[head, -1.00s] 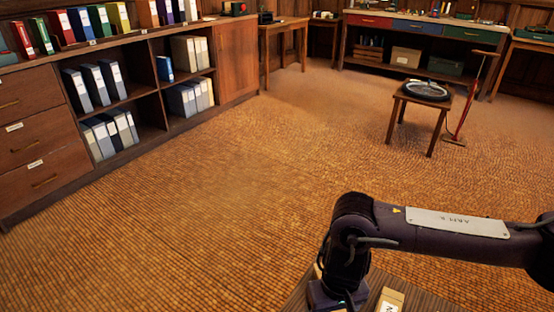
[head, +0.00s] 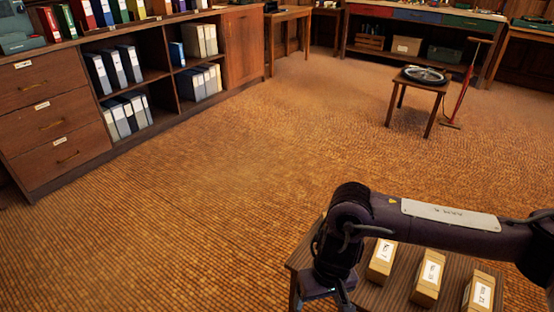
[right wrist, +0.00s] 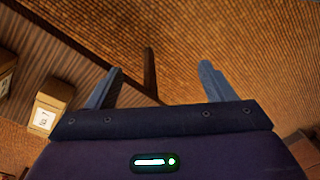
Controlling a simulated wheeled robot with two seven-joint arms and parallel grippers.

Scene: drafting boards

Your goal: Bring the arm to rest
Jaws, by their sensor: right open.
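My right arm (head: 440,225) reaches in from the right in the head view, bent down at the wrist. My right gripper (head: 338,300) hangs by the left edge of a small wooden table, its tips partly cut off by the frame's bottom. In the right wrist view the two fingers of the gripper (right wrist: 162,85) stand wide apart with nothing between them. Beyond them are the table's edge, a table leg and the carpet. My left gripper is not in view.
Several labelled boxes stand on the small table (head: 370,295), one being the nearest box (head: 381,262). A long shelf cabinet (head: 60,150) lines the left wall. A stool (head: 420,88) holds a wheel (head: 425,76), with a red pump (head: 462,90) beside it. The carpet between is clear.

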